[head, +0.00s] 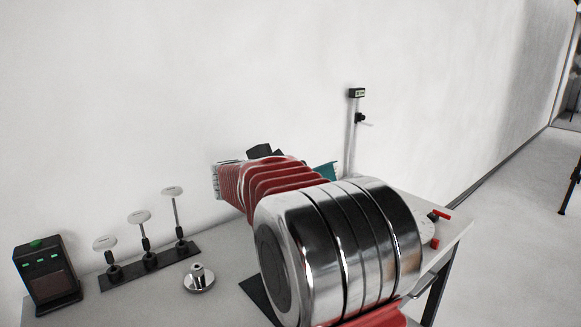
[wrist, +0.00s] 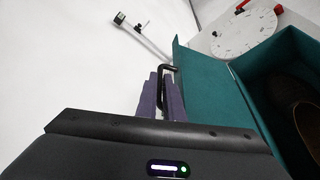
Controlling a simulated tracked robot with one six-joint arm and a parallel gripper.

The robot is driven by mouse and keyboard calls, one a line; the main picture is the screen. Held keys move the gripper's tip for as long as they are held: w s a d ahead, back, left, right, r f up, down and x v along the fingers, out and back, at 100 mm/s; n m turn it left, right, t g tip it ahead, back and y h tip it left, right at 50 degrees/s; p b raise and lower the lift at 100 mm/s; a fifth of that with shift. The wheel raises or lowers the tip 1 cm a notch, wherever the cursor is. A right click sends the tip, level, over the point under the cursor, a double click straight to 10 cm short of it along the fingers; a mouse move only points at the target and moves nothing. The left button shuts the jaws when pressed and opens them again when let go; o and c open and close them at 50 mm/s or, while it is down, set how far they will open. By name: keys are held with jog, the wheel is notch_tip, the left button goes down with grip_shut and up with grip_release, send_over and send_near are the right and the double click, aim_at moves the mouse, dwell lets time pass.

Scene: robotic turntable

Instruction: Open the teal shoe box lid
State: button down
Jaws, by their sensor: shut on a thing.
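The teal shoe box (wrist: 290,70) is at the right of the wrist view, with its dark inside showing and a brown shoe-like thing (wrist: 308,128) partly in view. Its teal lid (wrist: 208,88) stands raised along the box's left side. My gripper (wrist: 167,88) is shut on the black handle (wrist: 168,69) at the lid's outer side; the finger pads are purple. In the head view only a small teal piece (head: 327,171) shows behind my arm, which hides the rest of the box and my fingertips.
A white round dial (wrist: 244,36) with red handles lies beyond the box. A pole with a small device (head: 356,93) stands behind the table. Three disc-topped stands (head: 150,261), a metal knob piece (head: 199,279) and a black device (head: 47,273) occupy the table's left.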

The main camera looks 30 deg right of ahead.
jog(key=s, duration=0.5)
jog(key=shift+d+r, duration=0.1)
jog(key=shift+d, duration=0.25)
jog(key=c, duration=2.2)
grip_release()
jog(key=shift+w, duration=0.1)
jog(key=v, duration=1.4)
jog(key=shift+r, duration=0.1)
